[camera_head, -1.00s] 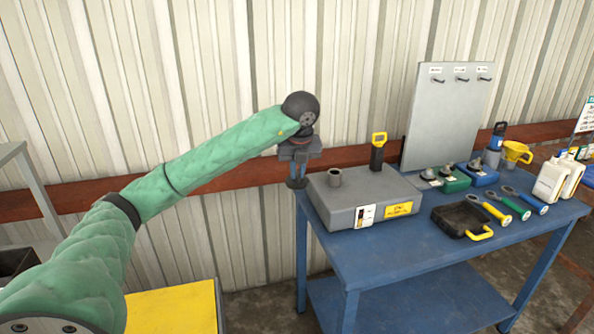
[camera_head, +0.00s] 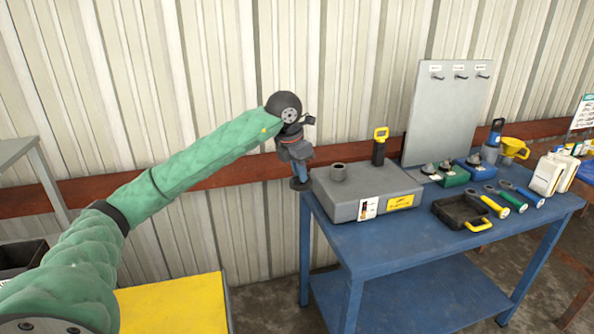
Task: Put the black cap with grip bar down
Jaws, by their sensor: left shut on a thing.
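My left gripper (camera_head: 299,172), at the end of the green arm, points down at the far left corner of the blue table (camera_head: 420,245). It is shut on the black cap with grip bar (camera_head: 299,184), a dark round piece low between its fingers. The cap is at the table's left edge, left of the grey box (camera_head: 362,193); I cannot tell whether it touches the table top. The grey box has an open filler neck (camera_head: 338,172) on top. My right gripper is not in view.
A yellow-handled dipstick (camera_head: 380,147) stands up from the grey box. A black tray with a yellow handle (camera_head: 461,213), several ring-ended tools and white bottles (camera_head: 549,174) are to the right. A grey panel with hooks (camera_head: 448,110) stands behind. The table's front middle is bare.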

